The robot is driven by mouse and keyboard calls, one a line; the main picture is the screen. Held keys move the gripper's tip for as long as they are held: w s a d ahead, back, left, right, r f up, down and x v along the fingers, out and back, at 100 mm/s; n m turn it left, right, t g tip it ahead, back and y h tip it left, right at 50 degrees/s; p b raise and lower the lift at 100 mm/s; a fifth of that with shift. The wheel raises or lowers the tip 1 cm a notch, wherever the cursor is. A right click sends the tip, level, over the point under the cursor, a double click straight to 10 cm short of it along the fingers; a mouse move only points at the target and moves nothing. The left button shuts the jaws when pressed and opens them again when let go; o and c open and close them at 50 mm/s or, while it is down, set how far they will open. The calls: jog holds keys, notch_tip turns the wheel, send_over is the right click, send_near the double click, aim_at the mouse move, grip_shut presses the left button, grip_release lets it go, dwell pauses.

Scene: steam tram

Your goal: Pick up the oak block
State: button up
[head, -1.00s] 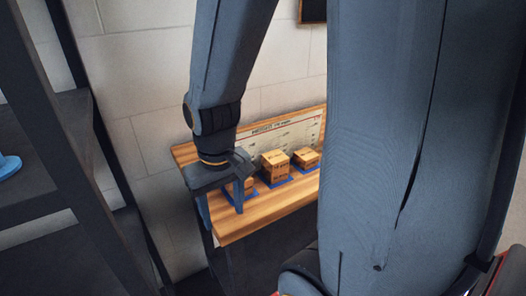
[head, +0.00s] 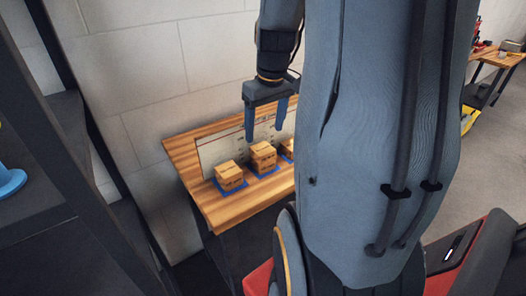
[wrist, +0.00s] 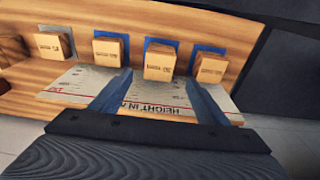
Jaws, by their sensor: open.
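Several light-brown blocks with dark lettering sit on blue pads on a wooden bench; the lettering is too small to tell which is the oak block. In the head view I see a left block (head: 229,176), a taller middle block (head: 263,157) and part of a third (head: 288,149). My gripper (head: 265,136) is open and empty, pointing down above the taller block. In the wrist view my gripper (wrist: 158,77) has the taller block (wrist: 160,62) beyond and between its fingertips, apart from them. Other blocks (wrist: 110,48) (wrist: 210,68) (wrist: 53,45) stand either side.
The wooden bench (head: 184,150) stands against a pale block wall (head: 150,60). A white printed height board (head: 214,151) stands behind the blocks. A dark shelf (head: 40,215) with a blue object (head: 10,180) is at the left. My arm hides the bench's right part.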

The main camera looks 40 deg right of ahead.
aim_at(263, 148)
jog(key=shift+w+d+f+p, duration=0.1)
jog(key=shift+w+f+p, duration=0.15)
jog(key=shift+f, duration=1)
jog(key=shift+w+f+p, duration=0.1)
jog(key=shift+f+p, duration=0.2)
jog(key=shift+f, duration=0.9)
jog(key=shift+w+d+f+p, duration=0.1)
jog(key=shift+w+f+p, duration=0.15)
jog(key=shift+f, duration=1)
jog(key=c, duration=1.2)
